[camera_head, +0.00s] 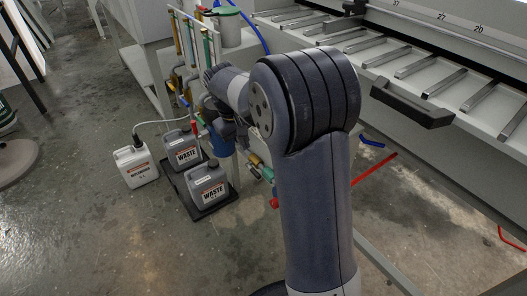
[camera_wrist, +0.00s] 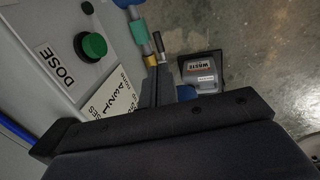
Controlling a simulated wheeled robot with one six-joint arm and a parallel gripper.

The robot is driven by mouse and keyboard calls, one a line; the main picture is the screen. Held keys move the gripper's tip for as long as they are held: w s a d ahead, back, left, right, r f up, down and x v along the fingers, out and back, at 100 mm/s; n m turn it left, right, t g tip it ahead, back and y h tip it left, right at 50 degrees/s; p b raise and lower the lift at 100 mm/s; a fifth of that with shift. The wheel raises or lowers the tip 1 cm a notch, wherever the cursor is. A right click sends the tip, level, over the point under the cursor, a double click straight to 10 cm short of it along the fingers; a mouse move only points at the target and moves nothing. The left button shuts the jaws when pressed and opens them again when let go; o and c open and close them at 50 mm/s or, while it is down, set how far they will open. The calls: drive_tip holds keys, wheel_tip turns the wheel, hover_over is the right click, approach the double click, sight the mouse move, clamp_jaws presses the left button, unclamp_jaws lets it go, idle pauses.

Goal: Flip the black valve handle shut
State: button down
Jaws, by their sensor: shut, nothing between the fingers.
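In the wrist view my gripper (camera_wrist: 156,78) is shut, with its slim dark fingers together and nothing held. The fingertips are close to a pipe fitting with blue, teal and yellow bands (camera_wrist: 138,32) and a small brass-coloured piece (camera_wrist: 158,43). I cannot make out the black valve handle for certain; dark parts by the fitting blend with the fingers. In the head view my arm reaches to the pipe stand (camera_head: 178,40), and my forearm and wrist hide much of the valves there. A blue lever (camera_head: 180,97) and a red lever (camera_head: 196,126) show beside it.
Two grey waste jugs (camera_head: 184,150) (camera_head: 207,187) stand on a black tray (camera_head: 203,212), with a white jug (camera_head: 136,166) to their left. A panel with a green DOSE button (camera_wrist: 94,45) is left in the wrist view. The processor's black handle bar (camera_head: 412,103) juts out at right.

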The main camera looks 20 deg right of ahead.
sight(255, 171)
drive_tip(key=shift+w+d+f, duration=0.1)
drive_tip(key=shift+w+d, duration=0.05)
drive_tip(key=shift+w, duration=0.8)
drive_tip(key=shift+f, duration=0.1)
drive_tip(key=b+x, duration=0.6)
drive_tip(key=x, duration=0.8)
drive_tip(key=shift+s+b, duration=0.15)
drive_tip(key=shift+b, duration=0.2)
